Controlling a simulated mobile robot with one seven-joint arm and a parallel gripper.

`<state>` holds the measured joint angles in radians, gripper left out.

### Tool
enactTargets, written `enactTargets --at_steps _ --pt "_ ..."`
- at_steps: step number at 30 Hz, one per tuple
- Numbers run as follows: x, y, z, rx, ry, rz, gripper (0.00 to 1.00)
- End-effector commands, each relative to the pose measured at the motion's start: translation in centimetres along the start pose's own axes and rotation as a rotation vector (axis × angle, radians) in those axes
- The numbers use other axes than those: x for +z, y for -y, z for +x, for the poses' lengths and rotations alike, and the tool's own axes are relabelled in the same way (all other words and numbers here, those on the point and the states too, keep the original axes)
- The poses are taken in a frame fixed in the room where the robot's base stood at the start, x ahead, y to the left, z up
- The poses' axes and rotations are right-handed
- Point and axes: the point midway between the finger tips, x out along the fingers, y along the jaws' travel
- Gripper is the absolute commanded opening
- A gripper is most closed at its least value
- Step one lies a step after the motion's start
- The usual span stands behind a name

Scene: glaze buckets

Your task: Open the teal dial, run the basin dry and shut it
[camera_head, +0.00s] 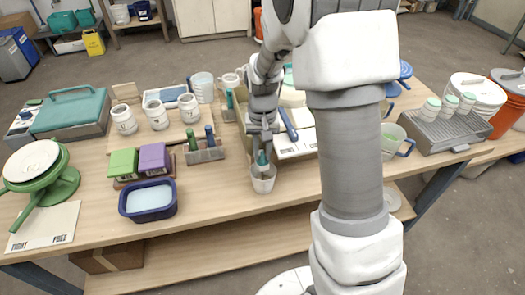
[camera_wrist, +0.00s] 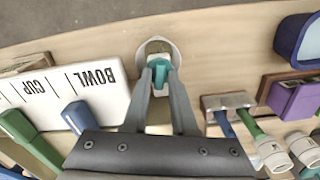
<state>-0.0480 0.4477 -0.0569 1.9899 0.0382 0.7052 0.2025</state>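The teal dial (camera_wrist: 160,72) shows between my fingertips in the wrist view; in the head view the teal piece (camera_head: 262,158) sits just below my gripper (camera_head: 262,140). My gripper (camera_wrist: 160,76) points down, its fingers close against both sides of the teal piece. A small white cup (camera_head: 263,181) is right under it at the table's front edge; its round rim (camera_wrist: 150,43) shows beyond the fingertips. A dark blue basin (camera_head: 148,213) with pale contents stands to the left. I cannot tell how the dial is turned or whether anything flows.
A rack (camera_head: 205,154) with blue and green handled tools stands left of my gripper. Green (camera_head: 123,163) and purple (camera_head: 153,158) blocks are behind the basin. A white board marked BOWL and CUP (camera_wrist: 90,92) lies close by. A grey ridged tray (camera_head: 445,130) is at the right.

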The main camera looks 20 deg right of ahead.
Motion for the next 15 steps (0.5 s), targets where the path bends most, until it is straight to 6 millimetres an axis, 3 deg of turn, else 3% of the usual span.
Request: enactTargets --at_steps 3,15 --pt "-0.01 0.00 0.00 0.000 0.000 0.000 0.45" --pt "-0.01 -0.04 0.03 0.001 0.000 0.007 0.45"
